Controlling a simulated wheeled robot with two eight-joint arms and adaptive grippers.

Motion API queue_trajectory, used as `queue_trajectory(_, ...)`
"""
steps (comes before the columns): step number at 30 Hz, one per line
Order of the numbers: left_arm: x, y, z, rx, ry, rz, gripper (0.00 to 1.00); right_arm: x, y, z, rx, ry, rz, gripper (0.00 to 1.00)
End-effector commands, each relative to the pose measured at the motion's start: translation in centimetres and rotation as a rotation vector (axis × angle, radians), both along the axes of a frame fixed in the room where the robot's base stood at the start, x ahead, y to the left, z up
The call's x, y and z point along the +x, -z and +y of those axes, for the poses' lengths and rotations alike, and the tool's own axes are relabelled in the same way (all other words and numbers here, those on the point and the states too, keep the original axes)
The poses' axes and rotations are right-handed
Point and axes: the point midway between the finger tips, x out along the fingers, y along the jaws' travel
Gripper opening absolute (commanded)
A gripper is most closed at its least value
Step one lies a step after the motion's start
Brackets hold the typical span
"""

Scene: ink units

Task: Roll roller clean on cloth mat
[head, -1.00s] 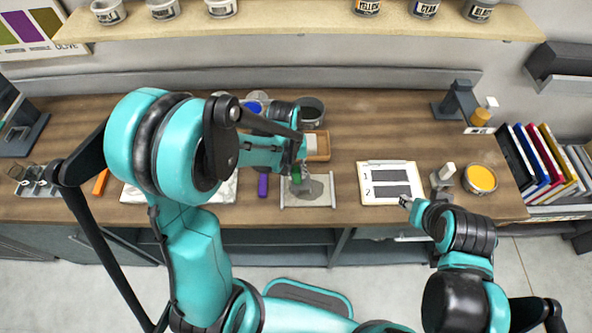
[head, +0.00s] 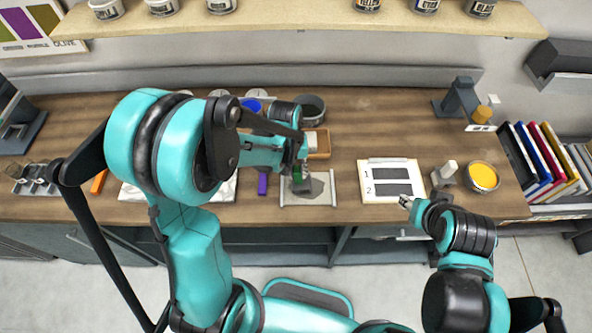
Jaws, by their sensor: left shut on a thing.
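The cloth mat (head: 322,201) lies on the worktop near its front edge, pale with dark grey smears on it. My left gripper (head: 301,166) is over the mat's back left part, shut on the roller (head: 298,175). Only the green part and a dark part of the roller show below the fingers. The gripper and arm hide the rest, and I cannot tell whether the roller touches the cloth. My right gripper (head: 405,202) is at the front edge of a board marked 1 and 2 (head: 375,201). Its fingers are too small to tell open from shut.
A wooden tray (head: 320,155) and grey pot (head: 312,106) stand behind the mat. A purple item (head: 262,184) lies left of it. A yellow ink tin (head: 482,177) and a small grey stand (head: 444,175) are at right. Clear worktop lies behind the board.

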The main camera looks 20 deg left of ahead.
Motion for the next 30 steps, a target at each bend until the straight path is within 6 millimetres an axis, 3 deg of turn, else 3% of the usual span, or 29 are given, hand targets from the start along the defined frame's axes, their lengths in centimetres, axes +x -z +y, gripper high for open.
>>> queue_trajectory(30,1.7,0.1,-5.8,0.0,0.002,0.0,0.0,0.0,1.1,0.0,0.0,0.0,0.0,0.4)
